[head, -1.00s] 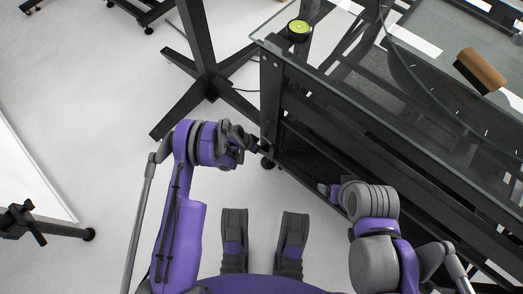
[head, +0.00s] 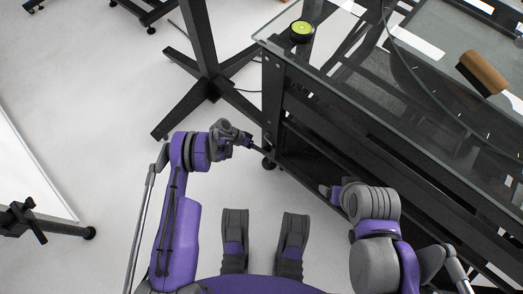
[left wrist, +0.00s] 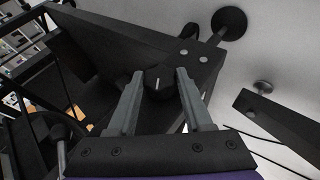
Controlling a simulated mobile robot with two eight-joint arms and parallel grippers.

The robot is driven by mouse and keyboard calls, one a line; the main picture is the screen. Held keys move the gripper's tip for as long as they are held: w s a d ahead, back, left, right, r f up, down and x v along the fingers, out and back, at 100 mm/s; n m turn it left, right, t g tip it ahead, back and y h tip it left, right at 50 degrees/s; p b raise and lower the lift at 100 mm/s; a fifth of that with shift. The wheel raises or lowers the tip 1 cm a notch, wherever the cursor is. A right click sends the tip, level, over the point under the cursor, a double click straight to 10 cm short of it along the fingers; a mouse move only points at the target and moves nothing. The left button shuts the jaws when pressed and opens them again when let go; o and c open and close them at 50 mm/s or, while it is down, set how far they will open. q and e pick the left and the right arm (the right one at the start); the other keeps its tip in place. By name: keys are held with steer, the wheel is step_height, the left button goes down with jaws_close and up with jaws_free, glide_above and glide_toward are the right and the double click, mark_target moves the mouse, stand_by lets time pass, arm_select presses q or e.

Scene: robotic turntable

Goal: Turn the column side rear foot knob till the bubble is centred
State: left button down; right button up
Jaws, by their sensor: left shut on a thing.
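The foot knob (left wrist: 160,82) is black with a pale line mark, and shows in the left wrist view at the corner of the dark table frame. My left gripper (left wrist: 160,92) has one finger on each side of the knob and is shut on it. In the head view my left gripper (head: 250,144) reaches the foot of the near left table leg, and the knob itself is hard to make out. The round green bubble level (head: 301,31) lies on the glass top's left corner; its bubble is too small to judge. My right gripper (head: 328,190) is by the table's side, its fingers unclear.
The glass-topped table (head: 400,125) with a dark frame fills the right side. A wooden-handled brush (head: 483,72) lies on it. A dark column stand (head: 208,85) with spread feet stands close behind my left gripper. The floor to the left is mostly clear.

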arm_select(q)
steer(key=shift+c, duration=1.6)
jaws_free()
steer(key=p+v, duration=0.2)
steer(key=v, duration=0.9)
arm_select(e)
steer(key=shift+w+v, duration=0.2)
steer(key=shift+v, duration=0.75)
arm_select(q)
steer(key=shift+d, duration=0.15)
